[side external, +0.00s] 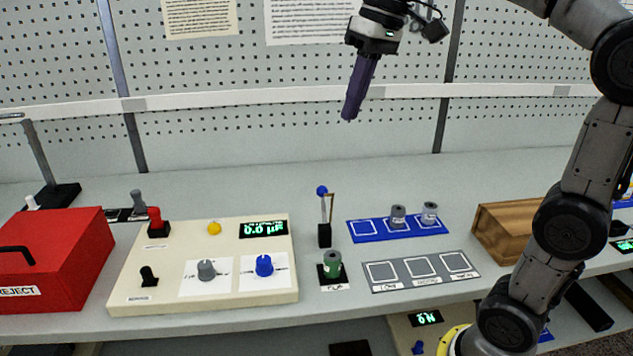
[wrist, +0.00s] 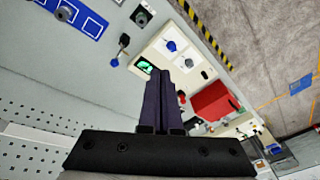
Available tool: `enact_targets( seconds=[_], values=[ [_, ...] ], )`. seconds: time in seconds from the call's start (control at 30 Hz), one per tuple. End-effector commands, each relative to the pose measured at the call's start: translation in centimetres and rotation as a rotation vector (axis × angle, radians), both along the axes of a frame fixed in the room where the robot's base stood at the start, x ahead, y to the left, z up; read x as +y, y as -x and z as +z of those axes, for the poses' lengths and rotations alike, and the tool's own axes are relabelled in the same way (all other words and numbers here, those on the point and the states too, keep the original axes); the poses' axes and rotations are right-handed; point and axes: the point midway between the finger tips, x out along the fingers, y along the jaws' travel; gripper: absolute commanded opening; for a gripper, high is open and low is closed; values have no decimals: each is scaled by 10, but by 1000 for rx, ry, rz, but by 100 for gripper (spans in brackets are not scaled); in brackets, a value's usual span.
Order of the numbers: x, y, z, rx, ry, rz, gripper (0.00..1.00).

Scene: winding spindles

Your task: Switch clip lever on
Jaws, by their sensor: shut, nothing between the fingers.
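A thin upright lever with a blue ball on top (side external: 322,191) stands on a small black base, with a thin brown post beside it; I take this as the clip lever. In the wrist view its blue ball (wrist: 114,62) shows left of my fingers. My gripper (side external: 348,114) has long dark purple fingers. It is high above the bench, above and slightly right of the lever, well apart from it. In the wrist view my gripper (wrist: 160,74) is shut and empty, pointing over the bench.
A cream panel (side external: 130,285) with knobs, toggles and a display reading 0.0 stands left of the lever. A blue tray (side external: 360,240) with grey spools, a grey tray (side external: 425,283) and a wooden box (side external: 505,232) lie right. A red box (side external: 60,255) is far left.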

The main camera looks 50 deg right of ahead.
Motion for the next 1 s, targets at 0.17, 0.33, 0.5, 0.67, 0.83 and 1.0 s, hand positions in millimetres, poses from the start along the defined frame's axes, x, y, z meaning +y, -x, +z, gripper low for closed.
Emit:
enact_targets(
  seconds=[0.17, 0.33, 0.5, 0.67, 0.83, 1.0],
  values=[
    [-17, -49, 4, 60, -31, -23, 0],
    [-38, -91, -4, 113, -58, -43, 0],
    [-63, -129, -24, 165, -86, -66, 0],
    [-89, -162, -54, 211, -113, -91, 0],
    [-121, -192, -97, 260, -140, -124, 0],
    [-149, -211, -143, 302, -164, -161, 0]
  ],
)
